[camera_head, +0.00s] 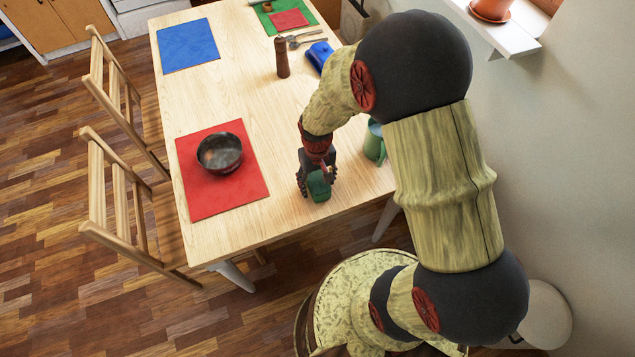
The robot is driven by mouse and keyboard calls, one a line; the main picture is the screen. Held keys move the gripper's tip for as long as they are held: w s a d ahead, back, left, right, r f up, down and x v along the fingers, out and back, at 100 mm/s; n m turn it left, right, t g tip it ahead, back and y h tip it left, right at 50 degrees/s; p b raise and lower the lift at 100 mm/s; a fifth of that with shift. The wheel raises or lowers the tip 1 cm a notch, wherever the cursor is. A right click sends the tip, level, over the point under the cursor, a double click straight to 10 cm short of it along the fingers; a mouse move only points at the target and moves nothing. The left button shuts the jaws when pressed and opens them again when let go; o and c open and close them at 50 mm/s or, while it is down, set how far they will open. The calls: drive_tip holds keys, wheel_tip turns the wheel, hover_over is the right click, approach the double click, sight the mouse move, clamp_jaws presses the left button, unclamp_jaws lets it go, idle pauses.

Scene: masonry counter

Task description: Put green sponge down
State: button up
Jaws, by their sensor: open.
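The green sponge (319,187) is on or just above the wooden table, near its front edge and right of the red mat. My gripper (317,178) reaches down over it with its fingers around or beside the sponge. The gripper is open. Its fingertips are small and dark here, and I cannot tell whether they touch the sponge. My gripper hides part of the sponge.
The table (240,100) holds a red mat (205,195) with a dark bowl (221,153), a blue mat (188,45), a brown pepper mill (282,58), a blue object (320,55) and a green mug (374,142). Chairs stand left. The table's middle is clear.

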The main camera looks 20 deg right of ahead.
wheel_tip(320, 180, up, 11)
drive_tip(key=p, duration=0.3)
drive_tip(key=shift+w+r, duration=0.15)
wheel_tip(320, 180, up, 6)
hover_over(317, 179)
drive_tip(key=s+r+t, duration=0.3)
drive_tip(key=s+r, duration=0.1)
drive_tip(key=r, duration=0.6)
drive_tip(key=s+r+t, duration=0.2)
drive_tip(key=s+r, duration=0.8)
drive_tip(key=shift+s+r+t, duration=0.15)
drive_tip(key=shift+s+t, duration=0.1)
drive_tip(key=shift+t, duration=0.15)
